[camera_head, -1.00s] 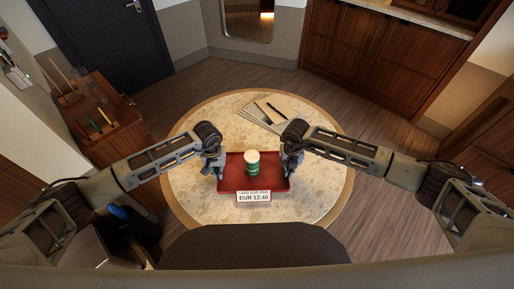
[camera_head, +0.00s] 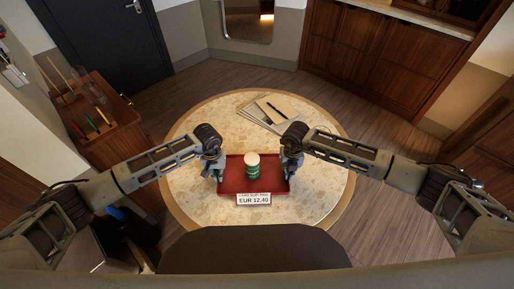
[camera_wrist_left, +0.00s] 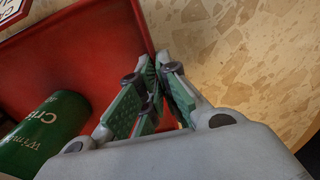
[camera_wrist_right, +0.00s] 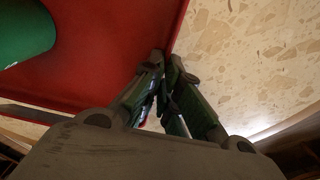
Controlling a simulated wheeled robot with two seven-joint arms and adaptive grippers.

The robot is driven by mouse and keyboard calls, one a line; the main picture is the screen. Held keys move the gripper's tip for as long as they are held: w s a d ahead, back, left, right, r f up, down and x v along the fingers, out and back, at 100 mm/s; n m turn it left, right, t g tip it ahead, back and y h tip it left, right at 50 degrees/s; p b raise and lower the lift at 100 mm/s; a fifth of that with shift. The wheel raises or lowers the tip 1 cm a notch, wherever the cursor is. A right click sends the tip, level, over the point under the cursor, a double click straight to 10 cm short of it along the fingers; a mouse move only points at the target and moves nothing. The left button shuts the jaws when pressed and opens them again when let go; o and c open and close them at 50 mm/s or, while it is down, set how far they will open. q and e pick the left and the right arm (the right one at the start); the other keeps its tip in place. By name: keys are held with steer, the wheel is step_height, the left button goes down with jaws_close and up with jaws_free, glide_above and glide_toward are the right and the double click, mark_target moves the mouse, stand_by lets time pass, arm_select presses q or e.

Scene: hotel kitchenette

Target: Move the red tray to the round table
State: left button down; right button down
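The red tray (camera_head: 236,181) is over the near middle of the round table (camera_head: 195,120), level; I cannot tell whether it touches the top. A green can with a pale top (camera_head: 252,168) stands on the tray. My left gripper (camera_head: 214,170) is at the tray's left edge, its fingers closed around the rim, as the left wrist view (camera_wrist_left: 155,80) shows. My right gripper (camera_head: 290,168) is at the right edge, its fingers closed on the rim in the right wrist view (camera_wrist_right: 166,70). The tray's side edges are partly hidden by the grippers.
A price label reading EUR 12.40 (camera_head: 254,199) is at the tray's near edge. Papers with a dark pen (camera_head: 272,110) lie at the table's back. A dark chair back (camera_head: 255,250) stands in front of the table. A wooden cabinet (camera_head: 110,140) is at the left.

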arm_select(q)
steer(key=shift+f+b, duration=0.4)
steer(key=shift+f, duration=0.05)
arm_select(e)
steer(key=shift+f, duration=0.4)
arm_select(q)
steer(key=c, duration=1.6)
jaws_free()
steer(key=shift+c, duration=0.2)
arm_select(e)
steer(key=c, duration=1.6)
jaws_free()
steer(key=shift+c, duration=0.2)
arm_select(q)
steer(key=shift+r, duration=0.1)
step_height(320, 180, up, 12)
arm_select(e)
steer(key=shift+r, duration=0.1)
step_height(320, 180, up, 12)
arm_select(q)
steer(key=shift+s+f, duration=0.1)
steer(key=shift+f, duration=0.1)
arm_select(e)
steer(key=shift+s+f, duration=0.1)
steer(key=shift+f, duration=0.1)
